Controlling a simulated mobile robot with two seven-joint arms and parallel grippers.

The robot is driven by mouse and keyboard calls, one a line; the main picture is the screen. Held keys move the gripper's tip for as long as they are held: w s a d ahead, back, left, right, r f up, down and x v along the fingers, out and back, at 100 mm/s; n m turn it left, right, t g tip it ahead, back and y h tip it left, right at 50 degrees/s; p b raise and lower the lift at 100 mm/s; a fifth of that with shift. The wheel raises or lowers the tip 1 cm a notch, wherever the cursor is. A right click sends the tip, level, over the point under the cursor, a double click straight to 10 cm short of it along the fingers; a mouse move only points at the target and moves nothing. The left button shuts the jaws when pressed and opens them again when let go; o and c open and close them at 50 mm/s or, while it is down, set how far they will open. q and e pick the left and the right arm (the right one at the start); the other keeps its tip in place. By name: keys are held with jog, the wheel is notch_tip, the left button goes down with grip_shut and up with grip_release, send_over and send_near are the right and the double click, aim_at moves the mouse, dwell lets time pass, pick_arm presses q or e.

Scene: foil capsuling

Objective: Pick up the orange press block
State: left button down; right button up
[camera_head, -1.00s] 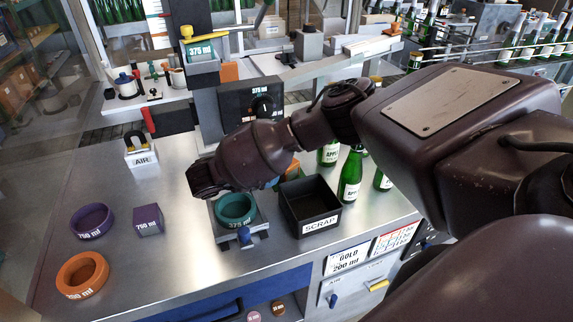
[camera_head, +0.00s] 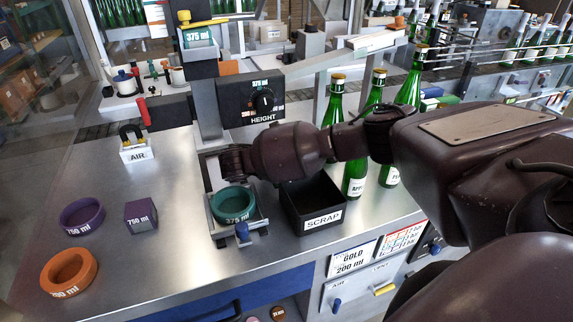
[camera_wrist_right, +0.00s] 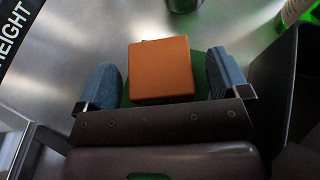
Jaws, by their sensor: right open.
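The orange press block (camera_wrist_right: 161,70) shows in the right wrist view as a square-faced block. It lies between the two blue-padded fingers of my right gripper (camera_wrist_right: 164,66). The fingers are open, with a visible gap between the block and each finger. In the head view my right arm's wrist end is over the area behind the teal ring and the scrap bin. It hides the block and the fingertips there. My left gripper is not in view.
A black scrap bin (camera_head: 289,215) stands beside the teal 375 ml ring (camera_head: 233,203) in its holder. Green bottles (camera_head: 353,172) stand behind the bin. A purple ring (camera_head: 82,214), a purple block (camera_head: 140,216) and an orange ring (camera_head: 68,272) sit at left on the metal bench.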

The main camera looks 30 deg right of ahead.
jog(key=shift+d+f, duration=0.15)
jog(key=shift+d, duration=0.1)
